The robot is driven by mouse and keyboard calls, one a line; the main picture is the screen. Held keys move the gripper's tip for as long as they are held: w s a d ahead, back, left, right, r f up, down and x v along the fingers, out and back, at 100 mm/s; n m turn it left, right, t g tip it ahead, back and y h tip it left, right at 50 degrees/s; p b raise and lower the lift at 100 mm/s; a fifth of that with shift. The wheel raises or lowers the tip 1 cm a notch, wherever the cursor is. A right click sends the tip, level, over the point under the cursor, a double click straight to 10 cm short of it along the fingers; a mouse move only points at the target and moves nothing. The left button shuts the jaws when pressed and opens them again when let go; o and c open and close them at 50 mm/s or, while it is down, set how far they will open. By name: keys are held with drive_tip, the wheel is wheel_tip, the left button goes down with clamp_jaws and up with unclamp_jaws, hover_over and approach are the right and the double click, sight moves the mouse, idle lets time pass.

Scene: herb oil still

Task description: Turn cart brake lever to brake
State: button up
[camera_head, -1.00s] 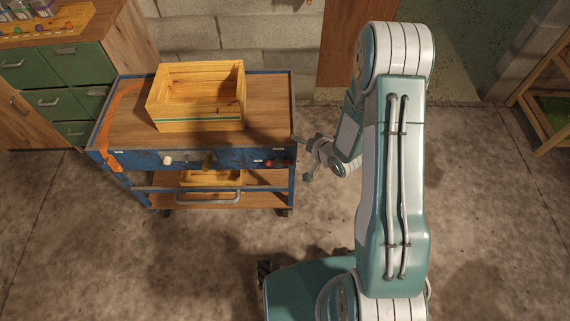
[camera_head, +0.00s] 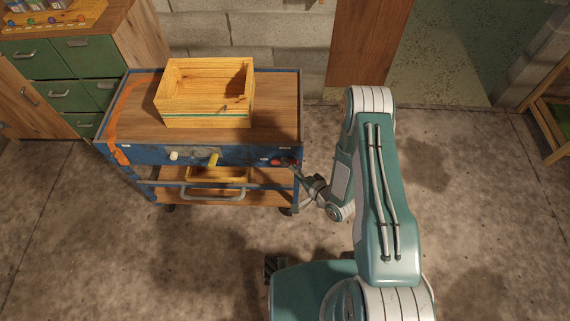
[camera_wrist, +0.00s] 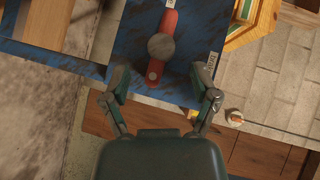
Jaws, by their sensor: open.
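The cart (camera_head: 276,105) has a blue frame and a wooden top. Its red brake lever (camera_head: 286,162) is on the right end of the blue front panel. In the wrist view the red lever (camera_wrist: 155,66) has a round grey hub and lies lengthwise up the picture, slightly tilted. A small white label (camera_wrist: 212,60) is right of it, and another is at its upper end. My gripper (camera_head: 302,173) is at the cart's front right corner. In the wrist view my open gripper (camera_wrist: 161,77) has one finger on each side of the lever's lower end, with gaps; nothing is held.
A wooden crate (camera_head: 182,121) stands on the cart top. A grey bar handle (camera_head: 212,197) is below.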

sight(285, 165)
drive_tip(key=x, duration=0.5)
drive_tip(key=shift+w+a+f, duration=0.1)
drive_tip(key=shift+w+a, duration=0.1)
drive_tip(key=shift+w, duration=0.05)
